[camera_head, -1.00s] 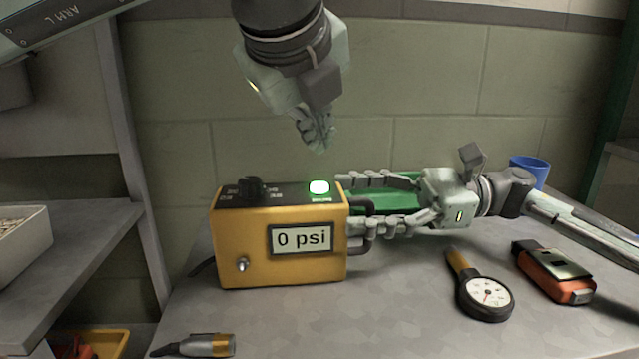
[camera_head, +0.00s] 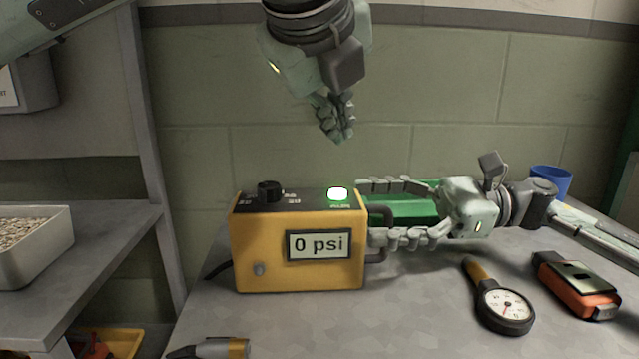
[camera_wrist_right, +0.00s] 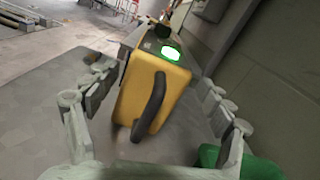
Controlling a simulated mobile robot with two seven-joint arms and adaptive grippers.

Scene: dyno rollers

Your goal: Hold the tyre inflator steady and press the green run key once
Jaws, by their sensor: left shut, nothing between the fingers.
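The tyre inflator (camera_head: 262,237) is a yellow box standing upright on the bench, its display (camera_head: 318,245) reading "0 psi". The green run key (camera_head: 338,194) glows on its dark top; it also shows lit in the right wrist view (camera_wrist_right: 171,54). A dark handle (camera_wrist_right: 152,106) is on the inflator's right side. My left gripper (camera_head: 340,138) is shut and empty, pointing down above the key with a clear gap. My right gripper (camera_head: 372,212) is open, its fingers apart on either side of the handle, with visible gaps in the right wrist view.
A green object (camera_head: 410,208) lies behind my right gripper and a blue cup (camera_head: 551,181) farther back. A dial gauge (camera_head: 504,306) and an orange device (camera_head: 577,286) lie at the right front. A grey-and-yellow tool (camera_head: 215,348) lies at the front edge. A tray (camera_head: 40,245) stands on the left shelf.

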